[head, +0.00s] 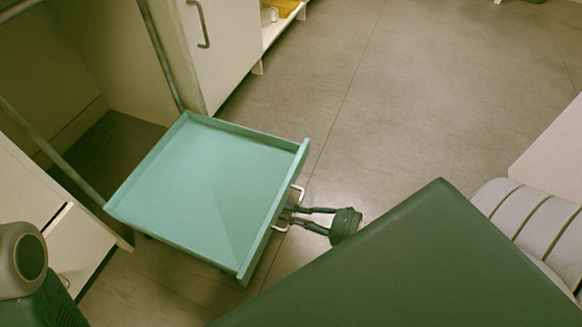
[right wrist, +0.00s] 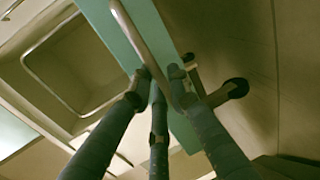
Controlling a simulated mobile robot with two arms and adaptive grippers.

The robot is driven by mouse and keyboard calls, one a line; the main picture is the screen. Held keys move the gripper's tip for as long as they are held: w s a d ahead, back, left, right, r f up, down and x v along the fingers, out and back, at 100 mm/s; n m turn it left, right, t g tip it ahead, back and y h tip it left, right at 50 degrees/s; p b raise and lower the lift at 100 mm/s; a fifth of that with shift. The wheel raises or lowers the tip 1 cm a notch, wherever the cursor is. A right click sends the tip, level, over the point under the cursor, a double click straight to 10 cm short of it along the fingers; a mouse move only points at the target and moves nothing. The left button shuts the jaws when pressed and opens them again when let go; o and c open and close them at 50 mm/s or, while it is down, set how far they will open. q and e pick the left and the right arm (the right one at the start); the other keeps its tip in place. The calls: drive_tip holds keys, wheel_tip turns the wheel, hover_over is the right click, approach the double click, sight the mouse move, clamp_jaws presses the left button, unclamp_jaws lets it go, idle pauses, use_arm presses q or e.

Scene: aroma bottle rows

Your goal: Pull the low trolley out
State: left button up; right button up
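The low trolley (head: 205,185) is a shallow teal tray with raised edges. It stands low over the floor, its far left part by the opening between the cabinets and its front side facing my right arm. A pale bar handle (head: 298,190) sticks out from that front side. My right gripper (head: 288,214) is at the middle of the handle, its dark fingers shut around the bar. In the right wrist view the handle (right wrist: 138,38) runs between the fingers (right wrist: 160,76), close against the teal front panel. My left gripper is not in view.
A white cabinet (head: 222,50) with a handle stands behind the trolley, and another pale unit (head: 40,215) is at the left. Grey metal posts (head: 160,50) flank the opening. The grey floor (head: 420,100) at the upper right is clear.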

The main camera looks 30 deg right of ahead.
drive_tip(key=shift+o, duration=1.1)
drive_tip(key=v, duration=1.2)
